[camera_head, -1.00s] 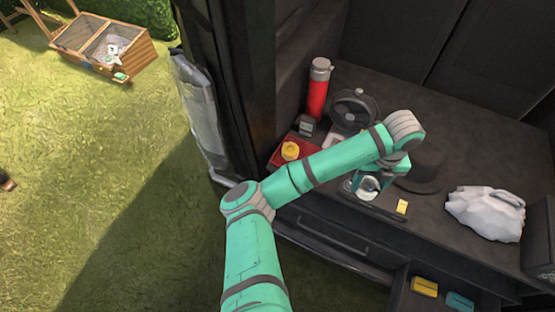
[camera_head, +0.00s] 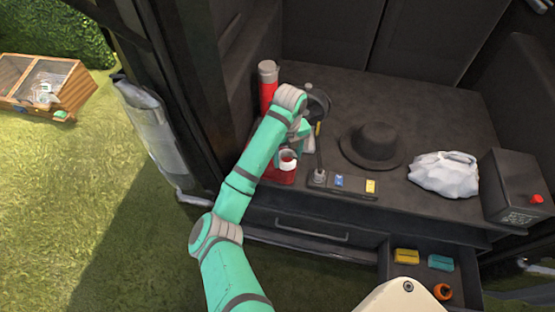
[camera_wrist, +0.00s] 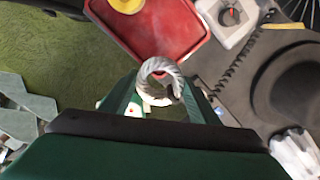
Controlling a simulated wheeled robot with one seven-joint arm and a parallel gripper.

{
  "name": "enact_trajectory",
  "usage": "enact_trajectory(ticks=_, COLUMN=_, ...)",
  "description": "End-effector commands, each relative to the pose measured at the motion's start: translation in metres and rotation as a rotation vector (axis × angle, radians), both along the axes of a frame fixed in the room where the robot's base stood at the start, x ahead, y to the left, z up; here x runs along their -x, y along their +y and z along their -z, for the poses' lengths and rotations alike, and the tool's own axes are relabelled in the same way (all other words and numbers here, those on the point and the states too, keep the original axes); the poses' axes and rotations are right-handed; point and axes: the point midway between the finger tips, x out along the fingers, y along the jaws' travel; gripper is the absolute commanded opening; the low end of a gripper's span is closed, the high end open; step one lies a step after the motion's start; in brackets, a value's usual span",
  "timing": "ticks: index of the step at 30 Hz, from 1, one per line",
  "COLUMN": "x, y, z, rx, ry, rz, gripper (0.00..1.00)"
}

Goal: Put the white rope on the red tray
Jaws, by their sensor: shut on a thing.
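The white rope (camera_wrist: 160,72) is a small coil held between the fingers of my gripper (camera_wrist: 155,100) in the wrist view. In the head view the white rope (camera_head: 287,156) shows below my gripper (camera_head: 292,148), over the red tray (camera_head: 283,175). The red tray (camera_wrist: 160,45) lies just beyond the rope in the wrist view, with a yellow round thing (camera_wrist: 118,14) on its left part. My arm hides much of the tray in the head view. I cannot tell whether the rope touches the tray.
A red cylinder (camera_head: 268,85) and a fan (camera_head: 317,105) stand behind the tray. A dark hat (camera_head: 372,144), a white bag (camera_head: 443,174) and a black box (camera_head: 515,187) are to the right. A drawer (camera_head: 415,278) is open below. A power strip (camera_head: 350,187) lies along the front edge.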

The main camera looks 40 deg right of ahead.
Motion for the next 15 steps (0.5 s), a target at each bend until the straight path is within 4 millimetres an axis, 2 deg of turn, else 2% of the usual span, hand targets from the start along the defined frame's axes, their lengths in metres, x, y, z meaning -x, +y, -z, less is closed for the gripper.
enact_trajectory(ticks=2, x=-0.012, y=-0.005, z=0.008, rx=0.001, ry=0.004, rz=0.000, gripper=0.27)
enact_trajectory(ticks=9, x=-0.025, y=-0.007, z=0.026, rx=0.000, ry=0.004, rz=-0.001, gripper=0.27)
enact_trajectory(ticks=15, x=-0.047, y=-0.010, z=0.048, rx=-0.003, ry=-0.001, rz=-0.002, gripper=0.27)
